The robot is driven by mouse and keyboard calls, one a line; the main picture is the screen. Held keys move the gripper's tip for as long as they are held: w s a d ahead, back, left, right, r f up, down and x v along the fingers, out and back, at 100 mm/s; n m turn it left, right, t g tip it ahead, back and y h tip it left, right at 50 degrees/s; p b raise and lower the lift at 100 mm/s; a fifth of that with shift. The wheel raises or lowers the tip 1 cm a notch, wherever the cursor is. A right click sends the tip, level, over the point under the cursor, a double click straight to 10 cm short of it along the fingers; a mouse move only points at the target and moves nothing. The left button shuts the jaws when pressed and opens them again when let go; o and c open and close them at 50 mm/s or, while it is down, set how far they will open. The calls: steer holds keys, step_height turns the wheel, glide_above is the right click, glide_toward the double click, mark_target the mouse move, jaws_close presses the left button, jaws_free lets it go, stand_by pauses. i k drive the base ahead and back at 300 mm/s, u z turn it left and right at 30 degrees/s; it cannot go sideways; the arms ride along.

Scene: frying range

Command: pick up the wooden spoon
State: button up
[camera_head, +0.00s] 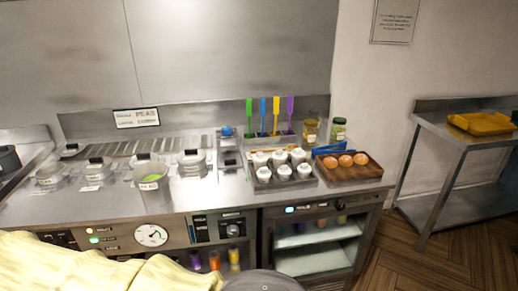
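A thin light-brown strip (267,149) lies on the steel counter, just behind the tray of white cups. It may be the wooden spoon, but the cups partly hide it and it is too small to be sure. No other spoon shape is clear. My gripper's fingers are not in view. A pale segmented shape and a grey round part at the bottom edge appear to be my own arm.
White cups (283,171) stand in a tray, with a wooden egg tray (367,174) to the right. Coloured-handled utensils (263,115) stand upright behind. Lidded pots and a tall container (155,198) occupy the left. Two jars (338,128) stand at the back right.

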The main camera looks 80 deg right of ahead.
mark_target(291, 147)
steer(key=i, duration=1)
steer(key=z, duration=1.65)
